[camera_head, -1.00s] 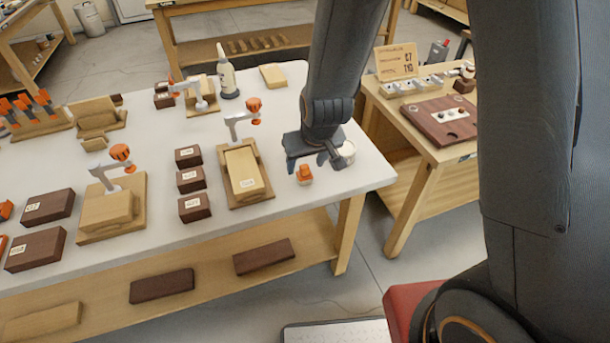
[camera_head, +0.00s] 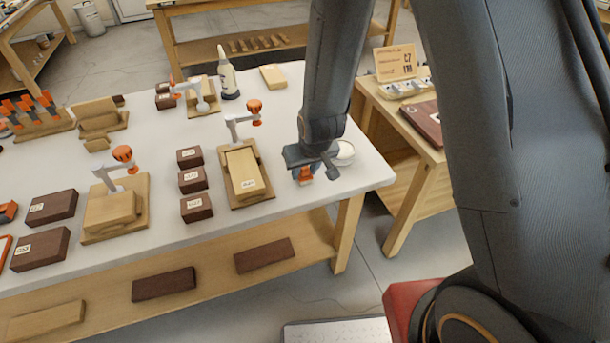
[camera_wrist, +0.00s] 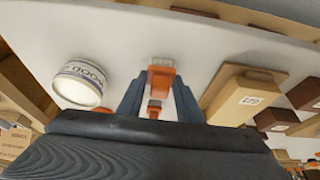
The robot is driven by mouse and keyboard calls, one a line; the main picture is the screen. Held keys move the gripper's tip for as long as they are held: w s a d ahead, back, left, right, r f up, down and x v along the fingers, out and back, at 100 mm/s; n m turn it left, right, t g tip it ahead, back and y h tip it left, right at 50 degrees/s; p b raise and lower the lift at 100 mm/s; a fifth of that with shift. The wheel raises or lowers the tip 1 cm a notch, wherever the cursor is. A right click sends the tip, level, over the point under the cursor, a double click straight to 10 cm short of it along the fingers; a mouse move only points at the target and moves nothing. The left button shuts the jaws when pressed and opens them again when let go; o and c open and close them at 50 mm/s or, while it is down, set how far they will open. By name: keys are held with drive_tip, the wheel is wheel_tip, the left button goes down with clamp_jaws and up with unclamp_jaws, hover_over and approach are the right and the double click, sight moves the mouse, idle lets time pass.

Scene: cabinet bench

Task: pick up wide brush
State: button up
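The wide brush appears to be the small orange block-like thing (camera_head: 306,174) near the right end of the white table, partly hidden behind my gripper (camera_head: 318,177). In the wrist view the brush (camera_wrist: 161,77) shows an orange body with a paler band, and a smaller orange part nearer to me. My gripper (camera_wrist: 158,92) is open and points at it. One finger is on each side of the brush, with gaps visible. I cannot tell whether the fingers are down at its level.
A round white tin (camera_head: 345,151) stands close to the right of my gripper; it also shows in the wrist view (camera_wrist: 78,88). A wooden block on a base (camera_head: 243,172) lies to the left, with dark labelled boxes (camera_head: 193,180) beyond it. A side bench (camera_head: 425,160) stands to the right.

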drive_tip(key=c, duration=0.5)
drive_tip(key=shift+o, duration=0.2)
drive_tip(key=shift+r, duration=0.15)
wheel_tip(320, 180, up, 8)
drive_tip(key=shift+r+p, duration=0.1)
drive_tip(key=shift+p, duration=0.4)
drive_tip(key=shift+r+p, duration=0.8)
